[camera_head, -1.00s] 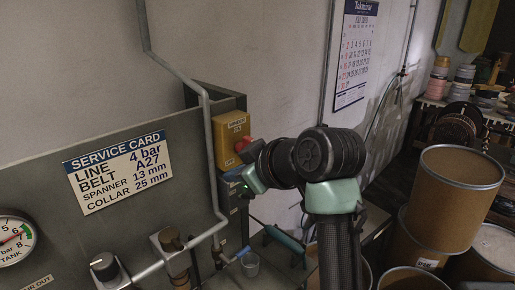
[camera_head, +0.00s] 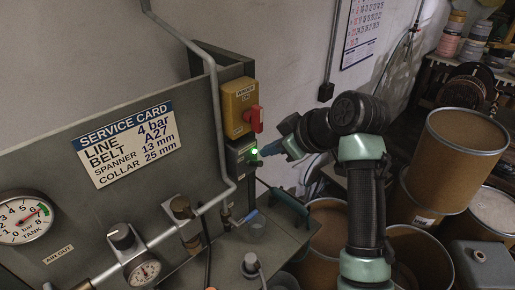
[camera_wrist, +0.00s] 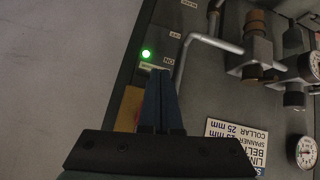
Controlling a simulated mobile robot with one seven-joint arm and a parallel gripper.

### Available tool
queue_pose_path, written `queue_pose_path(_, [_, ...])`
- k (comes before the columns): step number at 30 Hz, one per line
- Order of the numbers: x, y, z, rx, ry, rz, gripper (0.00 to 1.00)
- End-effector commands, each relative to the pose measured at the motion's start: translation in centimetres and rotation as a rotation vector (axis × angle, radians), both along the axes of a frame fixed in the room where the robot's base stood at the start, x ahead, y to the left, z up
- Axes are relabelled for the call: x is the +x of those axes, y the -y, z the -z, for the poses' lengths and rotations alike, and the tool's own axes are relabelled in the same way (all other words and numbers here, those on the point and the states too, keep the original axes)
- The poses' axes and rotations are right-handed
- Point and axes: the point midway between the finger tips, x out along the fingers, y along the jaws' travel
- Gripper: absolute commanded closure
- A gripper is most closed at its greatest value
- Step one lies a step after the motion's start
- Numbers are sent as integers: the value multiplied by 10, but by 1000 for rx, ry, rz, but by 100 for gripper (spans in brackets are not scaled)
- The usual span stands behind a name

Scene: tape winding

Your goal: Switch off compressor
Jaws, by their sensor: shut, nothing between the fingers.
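The compressor's switch box (camera_head: 236,160) is grey, mounted on the panel end, with a lit green lamp (camera_head: 254,151). In the wrist view the green lamp (camera_wrist: 147,53) glows beside the ON and OFF labels (camera_wrist: 172,48). My gripper (camera_head: 270,149) is shut and empty, its blue fingers pointing left at the box, just right of the lamp. In the wrist view my gripper (camera_wrist: 160,74) has its tips close to the ON label; contact cannot be told. A yellow box (camera_head: 238,95) with a red handle (camera_head: 254,118) sits just above the grey box.
A grey pipe (camera_head: 216,110) runs down the panel left of the boxes. A service card (camera_head: 125,143), a tank gauge (camera_head: 22,218) and valves (camera_head: 123,238) are further left. Brown drums (camera_head: 458,150) stand to the right.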

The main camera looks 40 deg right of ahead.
Motion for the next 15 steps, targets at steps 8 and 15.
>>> queue_pose_path(8, [33, -1, 29, 1, -2, -1, 100])
queue_pose_path(15, [42, -1, 40, -1, -1, 1, 100])
